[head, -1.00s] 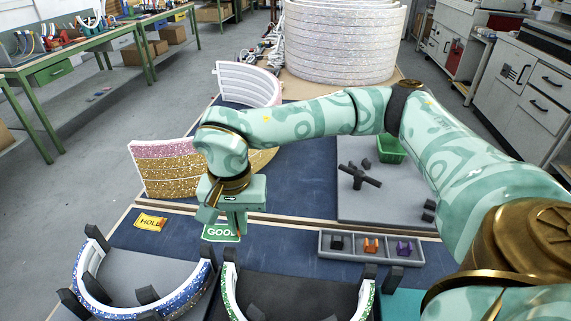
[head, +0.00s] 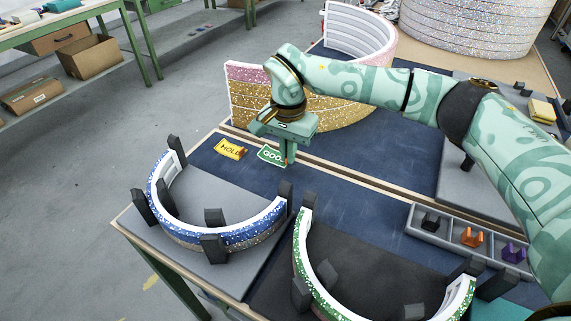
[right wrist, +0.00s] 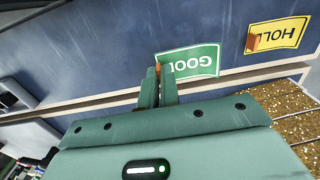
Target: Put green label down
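The green label (head: 270,155), with white "GOOD" lettering, is at the far strip of the blue mat, right of the yellow "HOLD" label (head: 231,149). My right gripper (head: 289,161) points down at its right end. In the right wrist view the two fingertips (right wrist: 160,75) are close together on a small orange tab at the end of the green label (right wrist: 190,62). That gripper is shut on it. The label looks slightly curved; I cannot tell whether it touches the mat. My left gripper is not in view.
A blue glitter arc (head: 240,234) and a green glitter arc (head: 313,278) sit among black blocks in front. A pink and gold arc (head: 245,102) stands behind the label. A grey tray (head: 412,226) with small coloured pieces is at right. Bare mat lies between.

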